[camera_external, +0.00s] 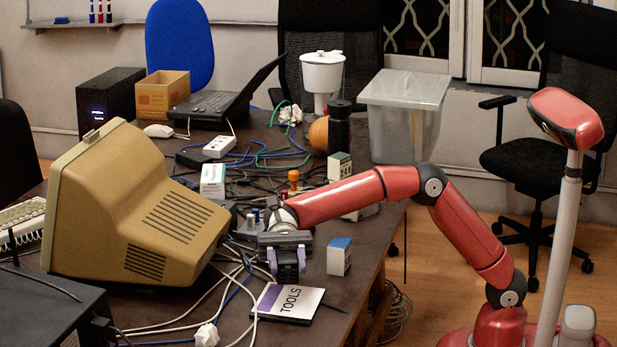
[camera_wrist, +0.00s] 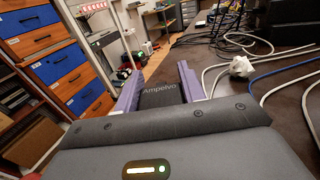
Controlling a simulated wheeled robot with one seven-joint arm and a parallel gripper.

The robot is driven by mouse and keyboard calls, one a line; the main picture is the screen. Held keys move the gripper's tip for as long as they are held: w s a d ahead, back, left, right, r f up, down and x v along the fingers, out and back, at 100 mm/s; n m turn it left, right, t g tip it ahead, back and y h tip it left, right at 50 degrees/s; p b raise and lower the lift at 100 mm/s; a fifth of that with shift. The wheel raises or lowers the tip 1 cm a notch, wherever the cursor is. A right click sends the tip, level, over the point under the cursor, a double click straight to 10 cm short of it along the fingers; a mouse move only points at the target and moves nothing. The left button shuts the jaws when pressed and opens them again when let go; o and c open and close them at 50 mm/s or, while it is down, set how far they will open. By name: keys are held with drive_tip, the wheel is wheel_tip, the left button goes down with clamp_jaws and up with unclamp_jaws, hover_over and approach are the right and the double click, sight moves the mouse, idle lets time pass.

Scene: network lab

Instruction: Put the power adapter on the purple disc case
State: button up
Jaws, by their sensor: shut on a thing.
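My gripper (camera_external: 286,257) is shut on a black power adapter (camera_external: 288,272), which sits between its two purple fingers. In the wrist view the adapter (camera_wrist: 160,95) shows the word "Ampelvo" between the fingers of my gripper (camera_wrist: 158,84). The purple disc case (camera_external: 290,303), white with a purple band and the word "TOOLS", lies flat on the table. The adapter appears just behind the case's far edge in the external view; its height above the table is hard to tell. The case is not visible in the wrist view.
A beige monitor (camera_external: 140,215) stands left of my gripper. A small blue-and-white box (camera_external: 339,257) stands close to its right. The table's right edge is near the case.

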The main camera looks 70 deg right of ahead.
sight(288, 284)
drive_tip(key=shift+f, duration=2.3)
drive_tip(key=shift+f, duration=0.1)
drive_tip(key=o, duration=1.1)
drive_tip(key=shift+w+d, duration=0.1)
drive_tip(key=shift+d, duration=0.1)
drive_tip(key=v, duration=0.7)
